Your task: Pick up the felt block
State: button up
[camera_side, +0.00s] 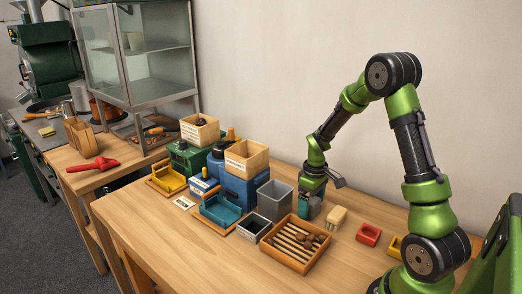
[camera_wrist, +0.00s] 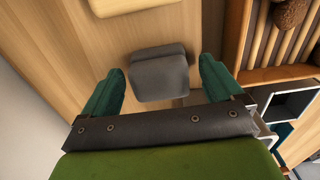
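In the side view my gripper (camera_side: 310,207) points down at the table behind the chestnut tray. There the fingers hide most of the block, and I cannot tell their exact height above the table.
A tan brush-like block (camera_side: 336,217) stands just right of my gripper. A wooden tray (camera_side: 272,252) with sticks and chestnuts is in front, and a grey bin (camera_side: 274,199) is close on the left. Red (camera_side: 368,235) and yellow pieces lie further right.

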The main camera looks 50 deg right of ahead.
aim_at(312, 200)
jog(key=c, duration=1.1)
notch_tip(312, 200, up, 10)
jog(key=shift+r, duration=0.1)
